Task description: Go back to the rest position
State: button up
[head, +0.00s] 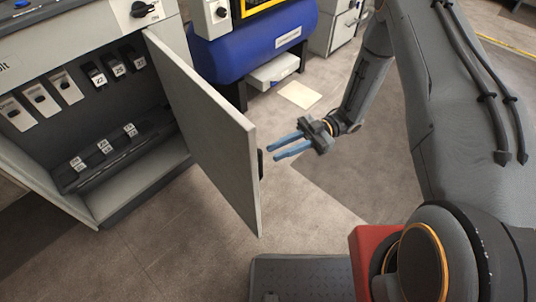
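My gripper (290,146) is in the middle of the head view, on the end of my arm. Its two blue fingers are spread apart with nothing between them, and they point left toward the open cabinet door (208,130). The fingertips are close to the door's free edge in the picture; whether they touch anything is hard to tell, but a gap shows. A dark handle (261,164) sits on the door's edge, below and left of the fingers.
The grey cabinet (150,185) at left stands open, with labelled switches (95,74) and a lower row of labelled blocks (103,146) inside. A blue tank (262,45) stands behind the door. A pale sheet (299,95) lies on the floor. Floor below the gripper is clear.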

jog(key=shift+w+d, duration=0.3)
jog(key=shift+d, duration=0.3)
